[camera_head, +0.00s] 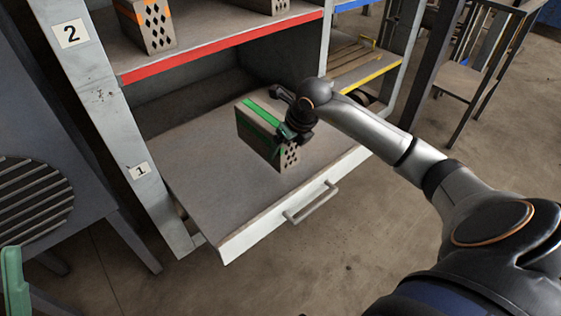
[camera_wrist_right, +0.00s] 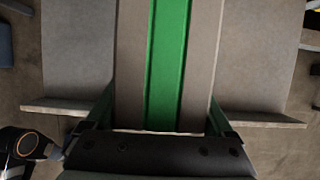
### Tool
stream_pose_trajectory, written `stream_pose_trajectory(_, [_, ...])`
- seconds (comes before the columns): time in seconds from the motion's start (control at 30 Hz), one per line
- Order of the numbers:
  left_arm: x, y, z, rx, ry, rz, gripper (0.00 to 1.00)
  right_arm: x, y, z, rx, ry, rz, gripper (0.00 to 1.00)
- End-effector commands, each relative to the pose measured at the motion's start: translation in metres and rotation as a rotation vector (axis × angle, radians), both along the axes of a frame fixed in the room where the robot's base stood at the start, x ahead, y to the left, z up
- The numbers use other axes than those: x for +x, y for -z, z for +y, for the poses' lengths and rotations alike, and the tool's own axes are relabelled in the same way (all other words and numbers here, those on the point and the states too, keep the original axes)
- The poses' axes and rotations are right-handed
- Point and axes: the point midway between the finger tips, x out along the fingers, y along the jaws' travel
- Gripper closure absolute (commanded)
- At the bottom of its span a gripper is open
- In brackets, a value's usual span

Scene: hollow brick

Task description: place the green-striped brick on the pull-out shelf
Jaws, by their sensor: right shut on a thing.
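The green-striped brick (camera_head: 258,128) is grey-brown with a green band along its top and diamond holes in its end. It is over the pull-out shelf (camera_head: 200,170), near its middle; I cannot tell whether its underside touches the shelf. My right gripper (camera_head: 284,138) is shut on the brick, with a green finger on each side of it. In the right wrist view, the brick (camera_wrist_right: 130,65) fills the middle between the fingers (camera_wrist_right: 160,118), with the shelf (camera_wrist_right: 75,60) showing on both sides. A green piece at the lower left edge may be part of my left gripper.
The pull-out shelf has a pale front with a handle (camera_head: 312,203). Above it, a red-edged shelf (camera_head: 225,46) holds an orange-striped brick (camera_head: 148,27) and another brick. A post (camera_head: 115,125) with labels stands left. A yellow-edged shelf (camera_head: 372,76) is to the right.

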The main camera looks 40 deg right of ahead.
Motion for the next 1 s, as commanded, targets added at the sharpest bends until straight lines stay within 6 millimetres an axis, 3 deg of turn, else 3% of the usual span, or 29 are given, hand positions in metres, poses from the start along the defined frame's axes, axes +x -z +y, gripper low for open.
stream_pose_trajectory(0.1, [0.000, 0.013, -0.001, -0.009, 0.011, 0.008, 0.50, 0.016, 0.022, -0.005, 0.003, 0.002, -0.005, 1.00])
stream_pose_trajectory(0.3, [0.001, 0.019, -0.001, -0.018, 0.019, 0.017, 0.50, 0.031, 0.039, -0.012, 0.002, 0.001, -0.007, 1.00])
stream_pose_trajectory(0.57, [0.001, 0.026, -0.002, -0.022, 0.024, 0.024, 0.50, 0.039, 0.050, -0.015, 0.002, 0.001, -0.007, 1.00])
stream_pose_trajectory(0.77, [0.002, 0.042, -0.003, -0.023, 0.037, 0.036, 0.50, 0.038, 0.077, -0.015, 0.002, -0.001, -0.006, 1.00])
stream_pose_trajectory(1.0, [0.002, 0.041, -0.004, -0.017, 0.040, 0.037, 0.50, 0.038, 0.077, -0.015, 0.000, -0.001, -0.007, 1.00])
